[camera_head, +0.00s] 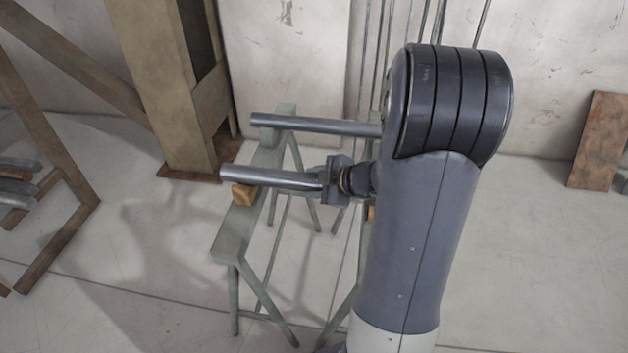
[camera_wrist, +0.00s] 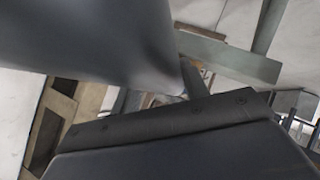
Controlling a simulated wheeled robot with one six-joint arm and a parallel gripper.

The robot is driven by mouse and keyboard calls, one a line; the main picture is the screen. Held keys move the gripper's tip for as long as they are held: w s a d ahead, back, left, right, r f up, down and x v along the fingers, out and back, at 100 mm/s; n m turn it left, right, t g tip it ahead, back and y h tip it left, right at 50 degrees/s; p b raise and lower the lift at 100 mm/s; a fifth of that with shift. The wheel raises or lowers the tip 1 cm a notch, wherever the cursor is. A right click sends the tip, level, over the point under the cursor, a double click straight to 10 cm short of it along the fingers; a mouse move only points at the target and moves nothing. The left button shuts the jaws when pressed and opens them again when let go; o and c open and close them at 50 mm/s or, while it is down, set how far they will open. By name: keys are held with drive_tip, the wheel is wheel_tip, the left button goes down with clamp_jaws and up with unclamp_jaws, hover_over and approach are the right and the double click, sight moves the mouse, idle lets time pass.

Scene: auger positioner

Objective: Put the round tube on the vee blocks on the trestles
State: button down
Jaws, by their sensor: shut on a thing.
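The grey round tube (camera_head: 275,180) lies level in the head view, and my gripper (camera_head: 331,181) is shut on it. Its left end is above a wooden vee block (camera_head: 244,194) on the left trestle (camera_head: 238,232); I cannot tell whether it touches. A second vee block (camera_head: 371,213) shows as a sliver beside my arm, which hides most of the right trestle and the tube's right part. In the wrist view the tube (camera_wrist: 110,40) fills the top left, large and blurred, above a dark gripper part (camera_wrist: 165,118).
Another grey tube (camera_head: 310,125) lies behind, across the far end of the trestles. A rusty-footed column (camera_head: 165,90) stands at back left. A rack with bars (camera_head: 18,180) is at far left. A rusty plate (camera_head: 598,140) leans at right. The floor in front is clear.

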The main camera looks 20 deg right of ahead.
drive_tip(key=c, duration=0.8)
unclamp_jaws()
drive_tip(key=shift+o, duration=0.2)
drive_tip(key=shift+r, duration=0.15)
drive_tip(key=p+v, duration=0.3)
drive_tip(key=v, duration=0.9)
